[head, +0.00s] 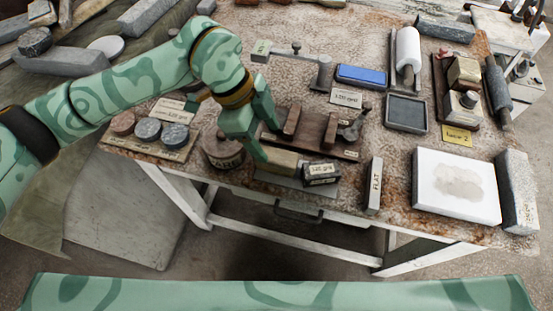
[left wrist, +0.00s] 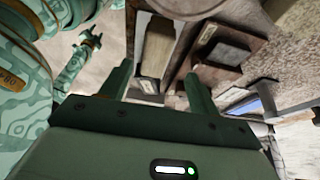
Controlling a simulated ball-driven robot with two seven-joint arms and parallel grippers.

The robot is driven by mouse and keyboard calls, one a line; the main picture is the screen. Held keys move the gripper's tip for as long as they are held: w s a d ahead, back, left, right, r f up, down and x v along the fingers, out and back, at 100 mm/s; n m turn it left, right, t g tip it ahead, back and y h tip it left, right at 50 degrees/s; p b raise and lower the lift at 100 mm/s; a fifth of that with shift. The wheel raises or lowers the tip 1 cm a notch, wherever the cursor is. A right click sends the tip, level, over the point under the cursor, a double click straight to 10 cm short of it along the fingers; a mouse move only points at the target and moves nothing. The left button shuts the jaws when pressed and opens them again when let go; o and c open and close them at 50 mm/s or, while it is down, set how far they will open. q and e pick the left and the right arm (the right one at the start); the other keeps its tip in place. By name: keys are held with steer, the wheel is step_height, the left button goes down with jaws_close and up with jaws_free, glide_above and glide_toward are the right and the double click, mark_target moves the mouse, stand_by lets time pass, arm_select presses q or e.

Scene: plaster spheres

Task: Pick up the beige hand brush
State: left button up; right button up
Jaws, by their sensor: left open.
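The beige hand brush (head: 283,162) shows as a beige block near the table's front edge in the head view. In the left wrist view the brush (left wrist: 158,46) lies just beyond the fingertips, lined up with the gap between them. My left gripper (head: 258,148) is open, pointing down at the left end of the brush and partly hiding it. In the left wrist view the fingers (left wrist: 157,80) stand apart with nothing held between them. Whether a finger touches the brush, I cannot tell.
A round tin (head: 222,150) stands close left of the gripper. A dark wooden holder (head: 310,132) lies just behind the brush, and a dark labelled block (head: 321,173) sits to its right. A block marked FLAT (head: 374,186) stands farther right. The table's front edge is close.

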mark_target(275, 155)
arm_select(q)
steer(key=x, duration=0.2)
steer(key=b+x, duration=0.1)
steer(key=x, duration=0.1)
steer(key=b+x, duration=0.1)
steer(key=x, duration=0.1)
steer(key=shift+s+d+f, duration=0.1)
steer(key=shift+s+d, duration=0.05)
steer(key=shift+s, duration=0.2)
steer(key=shift+f+p, duration=0.15)
steer(key=shift+p, duration=0.3)
steer(key=c, duration=1.1)
